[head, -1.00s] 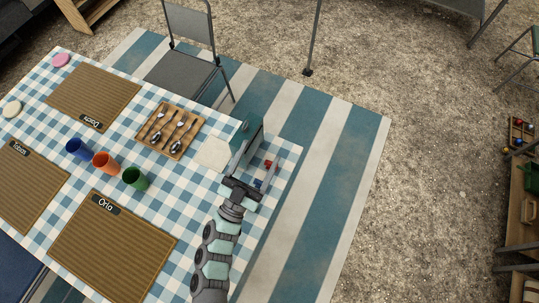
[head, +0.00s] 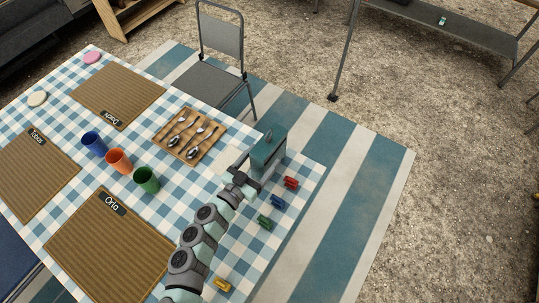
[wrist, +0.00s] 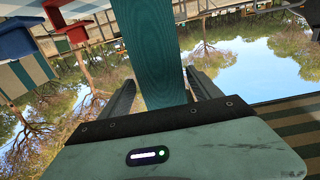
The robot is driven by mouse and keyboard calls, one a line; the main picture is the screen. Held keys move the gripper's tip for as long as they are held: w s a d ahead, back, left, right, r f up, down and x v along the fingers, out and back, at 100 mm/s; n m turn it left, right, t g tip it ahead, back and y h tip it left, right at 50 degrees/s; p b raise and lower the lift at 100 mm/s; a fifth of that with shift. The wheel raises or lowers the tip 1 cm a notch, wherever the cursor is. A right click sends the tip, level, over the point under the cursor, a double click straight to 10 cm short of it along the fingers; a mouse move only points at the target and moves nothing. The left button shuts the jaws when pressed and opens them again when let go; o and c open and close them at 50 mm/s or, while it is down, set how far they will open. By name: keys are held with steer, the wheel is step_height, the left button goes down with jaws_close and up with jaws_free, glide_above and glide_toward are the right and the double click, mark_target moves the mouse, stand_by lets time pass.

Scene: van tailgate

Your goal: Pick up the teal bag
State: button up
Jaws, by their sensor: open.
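The teal bag (head: 268,148) stands upright at the far right corner of the checked table, with a small handle or loop on top. My gripper (head: 247,180) is at its near side, low against it, and partly hides its lower part. In the wrist view the teal bag (wrist: 150,50) shows as a teal slab reaching down between the two open fingers (wrist: 160,92). The fingers stand on either side with gaps showing. I cannot tell whether either finger touches it.
Red (head: 291,182), blue (head: 278,201), green (head: 264,222) and yellow (head: 222,284) clips lie along the table's right edge. A cutlery board (head: 160,140) and blue (head: 94,144), orange (head: 119,161) and green (head: 146,179) cups stand left. A folding chair (head: 221,42) is behind.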

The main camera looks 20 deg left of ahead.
mark_target(269, 148)
steer(key=x, duration=0.2)
steer(key=b+x, duration=0.1)
steer(key=x, duration=0.2)
steer(key=shift+a, duration=0.25)
steer(key=shift+s, duration=0.1)
jaws_close()
stand_by(0.3)
